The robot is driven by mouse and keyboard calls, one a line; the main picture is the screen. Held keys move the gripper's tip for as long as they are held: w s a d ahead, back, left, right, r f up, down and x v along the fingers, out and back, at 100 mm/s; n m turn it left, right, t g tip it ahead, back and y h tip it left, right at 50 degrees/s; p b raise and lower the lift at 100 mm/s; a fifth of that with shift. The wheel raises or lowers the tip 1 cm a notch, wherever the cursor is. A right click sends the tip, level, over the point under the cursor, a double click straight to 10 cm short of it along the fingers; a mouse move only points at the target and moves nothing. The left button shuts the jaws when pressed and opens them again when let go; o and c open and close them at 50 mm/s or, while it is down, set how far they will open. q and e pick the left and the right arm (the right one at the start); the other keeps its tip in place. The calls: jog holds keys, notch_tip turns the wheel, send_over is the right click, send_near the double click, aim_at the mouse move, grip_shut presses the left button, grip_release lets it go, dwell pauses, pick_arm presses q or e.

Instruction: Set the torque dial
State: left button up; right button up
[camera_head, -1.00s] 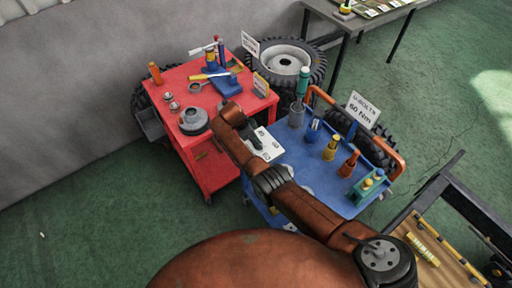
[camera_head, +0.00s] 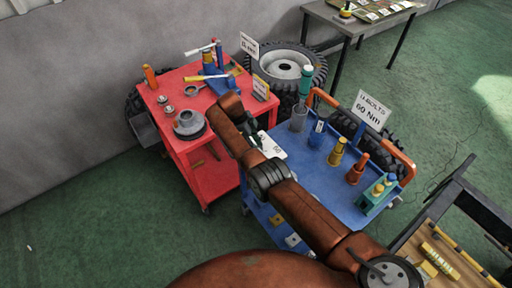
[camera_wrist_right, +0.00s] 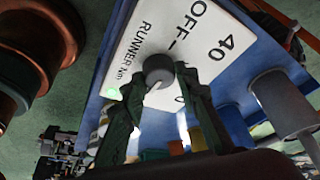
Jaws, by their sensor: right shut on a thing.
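The torque dial is a grey round knob (camera_wrist_right: 159,70) with a white pointer, on a white plate (camera_wrist_right: 178,28) marked "40", "OFF" and "RUNNER Nm". In the wrist view the pointer slants down and left; the lower marks are partly hidden. My right gripper (camera_wrist_right: 163,84) has its dark green fingers on either side of the knob, shut on it. In the head view the plate (camera_head: 272,147) lies on the blue cart (camera_head: 310,178), with my right gripper (camera_head: 251,134) at its left edge and the knob hard to make out. A sign (camera_head: 372,110) reads "U-BOLTS 60 Nm". My left gripper is not in view.
A red cart (camera_head: 212,176) with tools stands to the left. A grey cup (camera_head: 298,118), a blue holder (camera_head: 318,133), yellow and orange bottles (camera_head: 337,152) (camera_head: 357,168) and a green block (camera_head: 377,194) stand on the blue cart. Tyres stand behind.

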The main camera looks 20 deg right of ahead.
jog(key=shift+s+f, duration=0.2)
jog(key=o, duration=1.1)
jog(key=shift+w+r, duration=0.1)
jog(key=shift+o, duration=0.2)
jog(key=v, duration=0.7)
jog(key=shift+r, duration=0.3)
jog(key=shift+a, duration=0.1)
